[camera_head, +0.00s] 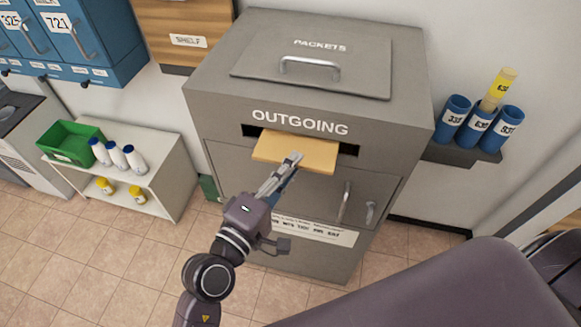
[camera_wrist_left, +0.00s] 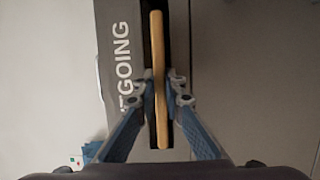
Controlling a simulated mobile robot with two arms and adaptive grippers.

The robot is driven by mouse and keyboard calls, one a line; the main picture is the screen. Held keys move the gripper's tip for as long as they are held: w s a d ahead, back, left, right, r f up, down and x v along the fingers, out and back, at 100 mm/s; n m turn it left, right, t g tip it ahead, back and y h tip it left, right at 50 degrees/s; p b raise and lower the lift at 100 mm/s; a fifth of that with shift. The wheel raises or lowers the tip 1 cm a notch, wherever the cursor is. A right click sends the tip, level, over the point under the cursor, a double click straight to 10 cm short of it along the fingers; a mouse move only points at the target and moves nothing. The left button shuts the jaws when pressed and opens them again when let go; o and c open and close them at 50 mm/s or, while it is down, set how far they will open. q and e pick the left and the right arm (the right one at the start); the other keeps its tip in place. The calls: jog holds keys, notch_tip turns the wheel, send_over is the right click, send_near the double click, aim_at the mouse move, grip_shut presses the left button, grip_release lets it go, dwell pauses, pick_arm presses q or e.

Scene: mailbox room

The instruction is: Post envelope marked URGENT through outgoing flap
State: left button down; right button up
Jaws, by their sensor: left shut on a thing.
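A tan envelope (camera_head: 296,150) is held flat at the dark outgoing slot (camera_head: 348,150) of the grey mailbox, with its far edge at or inside the opening. No URGENT mark can be read on the side that shows. My left gripper (camera_head: 293,162) is shut on the envelope's near edge. In the left wrist view the envelope (camera_wrist_left: 158,60) shows edge-on between the two fingers (camera_wrist_left: 160,95), in line with the dark slot beside the OUTGOING lettering. My right gripper is not in view.
The mailbox (camera_head: 400,110) has a PACKETS lid (camera_head: 320,70) on top and handles low on its front. A white shelf (camera_head: 165,185) with a green bin (camera_head: 72,142) and bottles stands at left. Blue tubes (camera_head: 478,127) sit on a wall ledge at right.

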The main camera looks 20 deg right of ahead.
aim_at(297, 146)
pick_arm(q)
jog(key=shift+w+d, duration=0.75)
jog(key=shift+w, duration=0.35)
jog(key=shift+w+d, duration=0.7)
jog(key=shift+w, duration=0.35)
jog(key=c, duration=1.9)
grip_release()
jog(key=shift+s, duration=0.1)
jog(key=shift+c, duration=0.2)
jog(key=shift+f, duration=0.15)
jog(key=shift+a, duration=0.1)
jog(key=shift+s+a+p, duration=0.25)
jog(key=shift+s+p, duration=0.05)
jog(key=shift+s, duration=0.15)
jog(key=shift+s+a+p, duration=0.25)
jog(key=shift+s+a, duration=0.25)
jog(key=shift+s, duration=0.25)
jog(key=shift+s+a+p, duration=0.2)
jog(key=shift+s+a, duration=0.25)
jog(key=shift+s, duration=0.25)
jog(key=shift+s+a+p, duration=0.2)
jog(key=shift+s+a, duration=0.45)
jog(key=shift+s, duration=0.3)
jog(key=shift+s+a+p, duration=0.15)
jog(key=shift+s+a, duration=0.5)
jog(key=shift+s, duration=0.25)
grip_shut()
